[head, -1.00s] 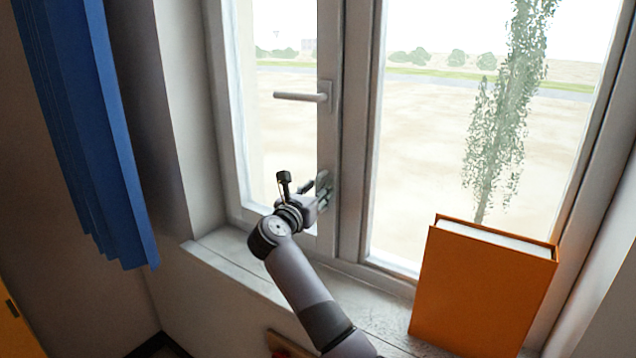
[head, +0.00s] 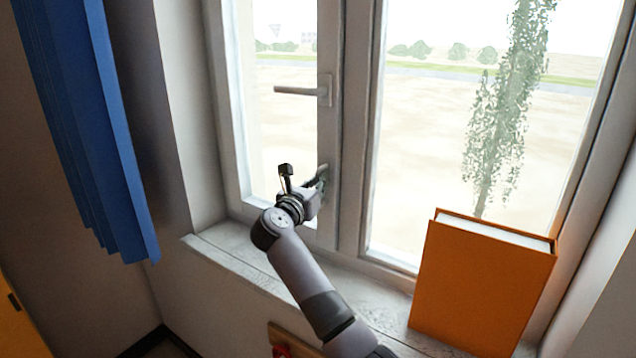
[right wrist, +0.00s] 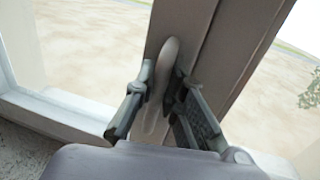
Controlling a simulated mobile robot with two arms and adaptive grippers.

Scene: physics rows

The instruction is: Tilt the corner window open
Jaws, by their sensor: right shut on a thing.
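The corner window has a left sash (head: 327,135) in a pale frame, with a horizontal lever handle (head: 303,91) pointing left. My right gripper (head: 321,180) is at the sash's right stile, well below that handle. In the right wrist view, the two fingers of my right gripper (right wrist: 162,82) stand on either side of a pale, round-ended lower handle (right wrist: 170,55) and are shut on it. In the head view the gripper mostly hides this lower handle. The sash looks in line with its frame; a slight tilt cannot be told. My left gripper is not in view.
An orange book (head: 480,285) stands upright on the window sill (head: 245,265), to the right of my right arm. A blue curtain (head: 85,130) hangs at the left. The left part of the sill is clear.

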